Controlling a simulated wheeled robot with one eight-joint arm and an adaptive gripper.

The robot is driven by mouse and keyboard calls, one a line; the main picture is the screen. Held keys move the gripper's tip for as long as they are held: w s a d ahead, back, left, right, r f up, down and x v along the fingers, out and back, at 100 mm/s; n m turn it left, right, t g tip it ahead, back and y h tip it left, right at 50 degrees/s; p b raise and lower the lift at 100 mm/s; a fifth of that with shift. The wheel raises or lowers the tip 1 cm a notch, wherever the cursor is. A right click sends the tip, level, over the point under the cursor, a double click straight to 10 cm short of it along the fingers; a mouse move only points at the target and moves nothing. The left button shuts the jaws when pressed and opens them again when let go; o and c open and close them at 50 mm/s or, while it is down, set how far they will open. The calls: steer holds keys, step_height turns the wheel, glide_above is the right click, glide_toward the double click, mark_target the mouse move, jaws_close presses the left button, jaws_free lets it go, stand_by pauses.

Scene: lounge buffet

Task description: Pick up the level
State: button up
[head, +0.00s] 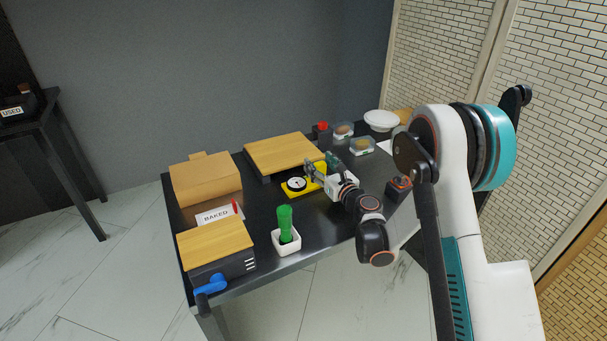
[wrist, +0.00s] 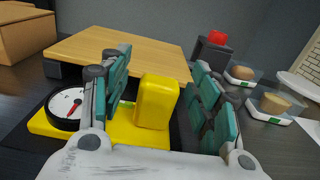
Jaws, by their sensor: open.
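A yellow block (wrist: 156,101), which looks like the level, stands between the fingers of my gripper (wrist: 160,78) in the wrist view. A small green patch shows at its left, partly behind the left finger. Beside it is a yellow base with a round white dial (wrist: 67,105) and red needle; I cannot tell whether the two are one piece. In the head view the dial (head: 296,184) is left of my gripper (head: 318,167), and the yellow block (head: 320,168) is partly hidden by it. My gripper is open, one finger on each side of the block, with no clear grip on it.
A raised wooden board (head: 285,151) lies just behind.

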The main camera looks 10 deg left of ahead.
steer(key=shift+w+a, duration=0.1)
steer(key=shift+w, duration=0.15)
steer(key=shift+s, duration=0.1)
jaws_close()
steer(key=shift+r, duration=0.1)
step_height(320, 180, up, 20)
steer(key=p, duration=0.7)
steer(key=s+d+m+t+h, duration=0.1)
steer(key=s+d+m+h, duration=0.2)
steer(key=d, duration=0.9)
steer(key=s+d+m+t+h, duration=0.2)
steer(key=s+d+h, duration=0.3)
steer(key=d, duration=0.6)
steer(key=shift+d+f+m+h, duration=0.25)
steer(key=shift+d+m+h, duration=0.1)
steer(key=shift+m+h, duration=0.6)
